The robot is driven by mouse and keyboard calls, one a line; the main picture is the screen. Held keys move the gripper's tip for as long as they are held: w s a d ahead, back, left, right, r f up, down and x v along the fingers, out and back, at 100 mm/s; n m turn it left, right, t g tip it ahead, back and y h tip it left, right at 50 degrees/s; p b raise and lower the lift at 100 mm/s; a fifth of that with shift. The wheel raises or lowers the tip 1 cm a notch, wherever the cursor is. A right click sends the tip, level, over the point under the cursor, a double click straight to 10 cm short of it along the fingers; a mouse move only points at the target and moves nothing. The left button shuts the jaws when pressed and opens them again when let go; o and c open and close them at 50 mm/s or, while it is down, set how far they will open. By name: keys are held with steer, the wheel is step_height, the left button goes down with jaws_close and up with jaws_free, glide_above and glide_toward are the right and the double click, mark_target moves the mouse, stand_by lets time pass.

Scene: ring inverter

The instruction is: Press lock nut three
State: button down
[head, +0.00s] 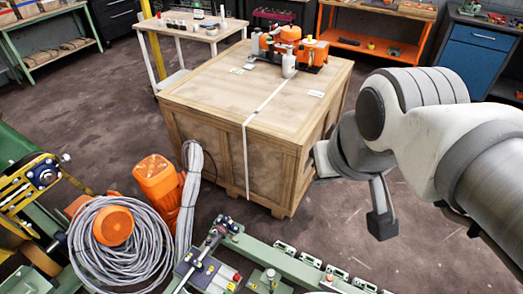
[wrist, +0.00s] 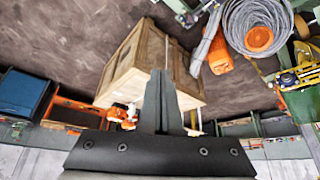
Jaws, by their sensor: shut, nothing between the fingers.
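My gripper (head: 382,222) hangs to the right of the wooden crate in the head view, clear of it and touching nothing I can see. In the wrist view its two dark fingers (wrist: 160,98) are together and empty. I cannot make out which part is lock nut three. A green machine rail (head: 290,262) runs along the bottom of the head view and carries several small metal fittings (head: 310,259). An orange device (head: 290,50) stands on the far part of the crate top. Any nuts on it are too small to tell.
The wooden crate (head: 235,100) stands mid-floor with a pale strap over it. A grey cable coil (head: 120,245) and an orange motor (head: 157,185) lie at the lower left. Workbenches (head: 195,33) and a blue cabinet (head: 475,65) line the back. Floor between crate and rail is clear.

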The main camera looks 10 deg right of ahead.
steer(key=w+d+f+m+g+y+b, duration=0.1)
steer(key=w+f+m+g+b, duration=0.3)
steer(key=w+f, duration=0.8)
steer(key=w+d+f+m+t+b, duration=0.15)
steer(key=w+f+b, duration=0.45)
steer(key=w+f, duration=0.6)
steer(key=w+d+f+m+g+b, duration=0.1)
steer(key=w+f+m+b, duration=0.1)
steer(key=f, duration=1.1)
steer(key=w+d+f+m+g+b, duration=0.1)
steer(key=w+d+f+b, duration=0.15)
steer(key=f, duration=1.05)
steer(key=s+f+m+b, duration=0.1)
steer(key=s+f+b, duration=0.1)
steer(key=f, duration=1.1)
steer(key=s+f+m+g+y+b, duration=0.1)
steer(key=s+f, duration=0.4)
steer(key=f, duration=0.7)
steer(key=s+f+m+g+b, duration=0.1)
steer(key=s+f+m+b, duration=0.2)
steer(key=f, duration=1)
steer(key=shift+s+a+f+y, duration=0.15)
steer(key=shift+s+f+y, duration=0.15)
steer(key=shift+s, duration=0.2)
